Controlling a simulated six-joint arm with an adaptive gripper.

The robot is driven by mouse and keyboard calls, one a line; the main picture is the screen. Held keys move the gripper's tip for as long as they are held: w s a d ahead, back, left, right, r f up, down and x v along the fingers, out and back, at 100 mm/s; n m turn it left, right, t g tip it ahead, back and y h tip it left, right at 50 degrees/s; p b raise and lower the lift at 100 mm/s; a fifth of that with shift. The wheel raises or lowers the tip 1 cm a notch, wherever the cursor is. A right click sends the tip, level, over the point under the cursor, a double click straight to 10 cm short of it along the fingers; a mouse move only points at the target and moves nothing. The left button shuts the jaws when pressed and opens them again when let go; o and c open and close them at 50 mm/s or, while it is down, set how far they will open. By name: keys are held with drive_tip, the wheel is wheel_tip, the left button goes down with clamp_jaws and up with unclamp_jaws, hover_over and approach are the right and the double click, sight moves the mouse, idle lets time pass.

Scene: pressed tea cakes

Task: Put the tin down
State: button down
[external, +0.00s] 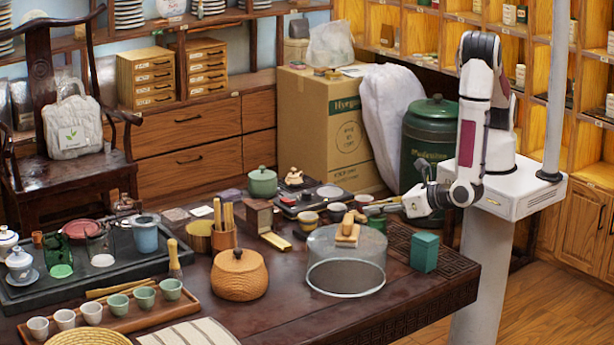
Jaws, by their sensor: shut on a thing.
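My gripper (380,208) reaches left from the arm at the right, low over the back right part of the dark table. It is shut on a small green tin (377,223), which shows just under the fingertips. The tin is small in the picture and its lower part is partly hidden behind a clear domed cover. I cannot tell whether its bottom touches the table.
The clear cover (345,278) with a wooden handle stands in front of my gripper. A teal box (425,252) stands at the right edge of the table (300,312). Small cups (337,211) stand to the left. A big green canister (432,135) stands behind.

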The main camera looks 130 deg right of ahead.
drive_tip(key=c, duration=2)
unclamp_jaws()
drive_tip(key=shift+c, duration=0.2)
drive_tip(key=v, duration=1.2)
drive_tip(key=shift+s, duration=0.15)
